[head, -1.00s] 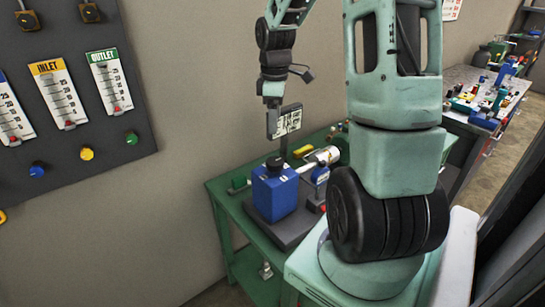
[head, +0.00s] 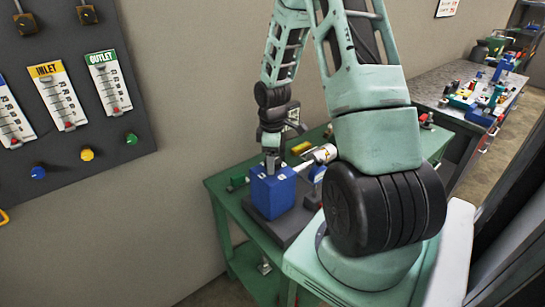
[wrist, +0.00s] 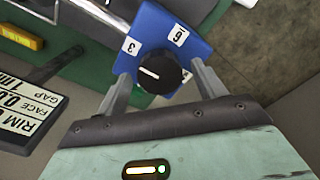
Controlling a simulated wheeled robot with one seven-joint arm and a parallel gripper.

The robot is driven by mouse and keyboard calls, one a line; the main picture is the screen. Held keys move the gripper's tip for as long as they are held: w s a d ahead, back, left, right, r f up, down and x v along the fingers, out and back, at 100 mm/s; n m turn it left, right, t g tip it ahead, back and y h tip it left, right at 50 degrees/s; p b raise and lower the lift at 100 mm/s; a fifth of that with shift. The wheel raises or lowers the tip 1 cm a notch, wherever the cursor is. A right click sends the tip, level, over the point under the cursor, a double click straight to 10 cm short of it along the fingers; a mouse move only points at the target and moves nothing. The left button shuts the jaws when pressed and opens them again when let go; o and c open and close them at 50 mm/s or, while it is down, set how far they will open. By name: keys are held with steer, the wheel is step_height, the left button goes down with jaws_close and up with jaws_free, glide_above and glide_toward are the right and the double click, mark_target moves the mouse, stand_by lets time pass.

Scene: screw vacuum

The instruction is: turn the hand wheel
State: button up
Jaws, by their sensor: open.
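A blue box (head: 272,195) stands on a dark base on the green table. In the wrist view the blue box (wrist: 165,28) carries a round black hand wheel (wrist: 160,74) with a white line on its face and white number labels around it. My gripper (wrist: 161,70) is open, with one finger on each side of the hand wheel and a gap showing at both sides. In the head view my gripper (head: 271,163) is just above the top of the blue box and hides the wheel.
A dark plate with a RIM/FACE GAP label (wrist: 25,105) stands left of the fingers in the wrist view. A silver cylinder (head: 320,155) and a yellow block (head: 301,147) are close behind the box. A wall gauge panel (head: 75,90) is at the left.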

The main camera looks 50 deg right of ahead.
steer(key=c, duration=1)
steer(key=shift+o, duration=0.2)
steer(key=shift+m, duration=0.3)
steer(key=m, duration=0.4)
steer(key=shift+b, duration=0.35)
steer(key=m, duration=0.5)
steer(key=shift+b, duration=0.4)
steer(key=m, duration=0.4)
steer(key=shift+r+m, duration=0.1)
steer(key=shift+m, duration=2)
steer(key=shift+d, duration=0.1)
